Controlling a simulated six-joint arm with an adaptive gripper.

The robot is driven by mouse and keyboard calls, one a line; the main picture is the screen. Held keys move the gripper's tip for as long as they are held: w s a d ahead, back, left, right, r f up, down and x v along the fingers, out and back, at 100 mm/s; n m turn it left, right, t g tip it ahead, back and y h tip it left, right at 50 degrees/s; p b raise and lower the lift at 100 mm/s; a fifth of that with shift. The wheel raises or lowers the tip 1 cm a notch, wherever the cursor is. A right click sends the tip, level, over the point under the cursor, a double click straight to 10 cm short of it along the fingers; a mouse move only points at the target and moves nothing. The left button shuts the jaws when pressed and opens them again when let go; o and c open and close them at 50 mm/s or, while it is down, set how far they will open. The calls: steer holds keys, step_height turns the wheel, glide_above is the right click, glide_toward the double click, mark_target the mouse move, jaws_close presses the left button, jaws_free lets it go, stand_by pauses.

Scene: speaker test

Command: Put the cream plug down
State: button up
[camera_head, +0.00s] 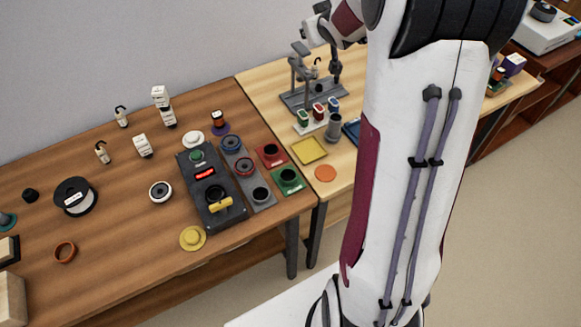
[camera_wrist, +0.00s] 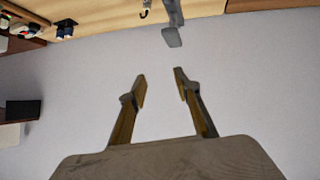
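A pale cream or white flanged piece, which looks like the cream plug (camera_head: 192,139), rests on the brown table just behind the dark control panel (camera_head: 226,215) in the head view. I cannot be sure that it is the plug. A similar yellow flanged piece (camera_head: 192,238) sits at the panel's front left. My gripper (camera_wrist: 161,75) is open in the wrist view, with nothing between its fingers and the grey wall behind them. In the head view my arm reaches over the lighter table, and my fingers are not clear there.
A grey stand (camera_head: 300,98) stands on the lighter table, near my wrist. My arm hides part of the lighter table.

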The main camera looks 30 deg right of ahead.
steer(key=s+a+r+g, duration=0.1)
steer(key=s+a+r, duration=0.2)
steer(key=s+a, duration=0.45)
steer(key=s+a+r+g, duration=0.1)
steer(key=s+a+r, duration=0.2)
steer(key=s+a, duration=0.4)
steer(key=s+a+f+g+y, duration=0.1)
steer(key=s+a+f+y, duration=0.1)
steer(key=s+a, duration=0.4)
steer(key=s+a+f+n+g+y, duration=0.1)
steer(key=s+a, duration=0.6)
steer(key=s, duration=0.8)
steer(key=shift+s+f+g+y, duration=0.35)
steer(key=shift+g+y, duration=0.15)
